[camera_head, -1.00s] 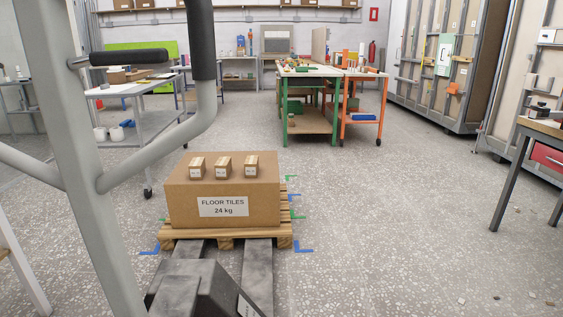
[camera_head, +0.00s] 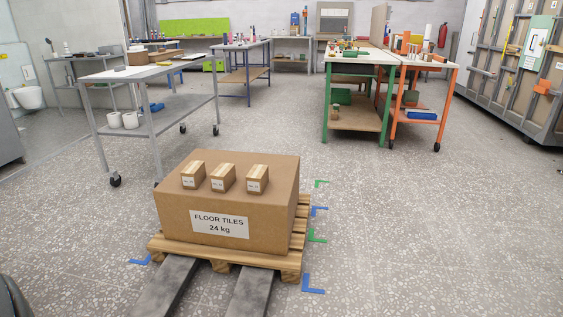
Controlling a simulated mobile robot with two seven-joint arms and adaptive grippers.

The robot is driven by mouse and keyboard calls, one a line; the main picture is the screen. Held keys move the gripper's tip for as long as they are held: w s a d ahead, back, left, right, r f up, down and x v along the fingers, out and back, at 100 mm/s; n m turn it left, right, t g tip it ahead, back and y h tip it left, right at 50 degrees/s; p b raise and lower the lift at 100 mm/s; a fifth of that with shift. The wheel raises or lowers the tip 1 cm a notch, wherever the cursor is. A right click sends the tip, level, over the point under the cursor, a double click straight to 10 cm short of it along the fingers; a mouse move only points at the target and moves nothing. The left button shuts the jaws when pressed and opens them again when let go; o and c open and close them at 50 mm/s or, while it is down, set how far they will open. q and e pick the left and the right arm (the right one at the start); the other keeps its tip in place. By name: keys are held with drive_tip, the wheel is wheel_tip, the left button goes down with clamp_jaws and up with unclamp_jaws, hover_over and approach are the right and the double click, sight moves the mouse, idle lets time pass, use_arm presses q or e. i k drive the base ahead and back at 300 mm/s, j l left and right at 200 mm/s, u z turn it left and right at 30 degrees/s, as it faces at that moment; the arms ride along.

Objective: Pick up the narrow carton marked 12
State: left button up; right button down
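Three small narrow cartons stand in a row on top of a large brown box (camera_head: 180,217) labelled "FLOOR TILES 24 kg". They are the left carton (camera_head: 193,175), the middle carton (camera_head: 223,178) and the right carton (camera_head: 257,179). Each has a small white label on its front end, too small to read, so I cannot tell which is marked 12. The large box sits on a wooden pallet (camera_head: 292,262). Neither of my grippers is in view.
Two dark forks (camera_head: 165,287) reach under the pallet from the front. Blue and green corner marks (camera_head: 314,284) lie on the floor. A grey wheeled table (camera_head: 150,75) stands behind left, green (camera_head: 325,100) and orange (camera_head: 393,112) benches behind right. The floor to the right is clear.

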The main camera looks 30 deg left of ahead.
sight(222, 178)
drive_tip(key=i+u, duration=0.25)
drive_tip(key=i, duration=0.25)
drive_tip(key=i+l+u, duration=0.25)
drive_tip(key=i, duration=0.25)
drive_tip(key=i+l+u, duration=0.25)
drive_tip(key=i, duration=0.2)
